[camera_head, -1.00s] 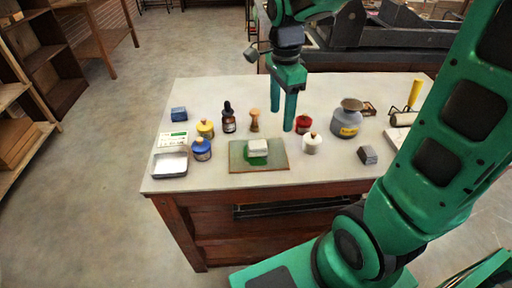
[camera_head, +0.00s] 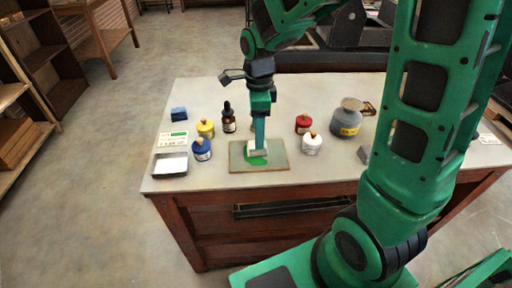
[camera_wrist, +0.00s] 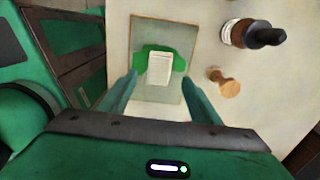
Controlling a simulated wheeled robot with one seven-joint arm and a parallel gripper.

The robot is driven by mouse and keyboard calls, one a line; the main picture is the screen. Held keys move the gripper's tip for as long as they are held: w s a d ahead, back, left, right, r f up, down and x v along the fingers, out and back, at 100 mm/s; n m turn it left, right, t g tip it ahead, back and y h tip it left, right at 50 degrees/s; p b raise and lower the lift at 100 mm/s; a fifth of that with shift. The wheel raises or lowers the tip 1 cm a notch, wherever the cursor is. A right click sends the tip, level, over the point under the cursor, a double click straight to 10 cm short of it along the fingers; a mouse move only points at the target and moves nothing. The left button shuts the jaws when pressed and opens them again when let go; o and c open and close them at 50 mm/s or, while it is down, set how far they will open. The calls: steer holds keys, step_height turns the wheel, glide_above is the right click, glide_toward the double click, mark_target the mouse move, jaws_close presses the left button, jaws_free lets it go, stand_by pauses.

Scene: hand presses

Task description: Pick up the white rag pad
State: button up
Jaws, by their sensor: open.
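The white rag pad (camera_wrist: 159,68) lies on a green ink patch on a grey-green plate (camera_wrist: 146,106). In the head view the pad (camera_head: 257,152) is partly hidden behind my gripper (camera_head: 259,146), and the plate (camera_head: 236,166) lies near the table's front edge. In the wrist view my gripper (camera_wrist: 160,80) is open, with one finger on each side of the pad and gaps between. The fingers are not closed on anything.
A dark dropper bottle (camera_head: 228,120), yellow jar (camera_head: 205,128) and blue jar (camera_head: 201,150) stand left of the plate. Red (camera_head: 303,123) and white (camera_head: 311,144) jars stand right. A wooden stamp handle (camera_wrist: 226,82) is near the plate. A metal tray (camera_head: 170,165) sits front left.

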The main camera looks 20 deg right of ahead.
step_height(320, 180, down, 4)
steer(key=shift+f, duration=0.1)
steer(key=shift+c, duration=0.4)
steer(key=c, duration=1.1)
steer(key=shift+c, duration=0.2)
steer(key=shift+w+r, duration=0.1)
steer(key=shift+r, duration=0.45)
steer(key=r, duration=0.2)
steer(key=a+r, duration=0.1)
steer(key=shift+s+r, duration=0.3)
steer(key=shift+r, duration=0.1)
steer(key=s+a+r, duration=0.5)
steer(key=a+r, duration=0.1)
steer(key=a, duration=0.3)
steer(key=shift+s, duration=0.25)
steer(key=shift+r, duration=0.1)
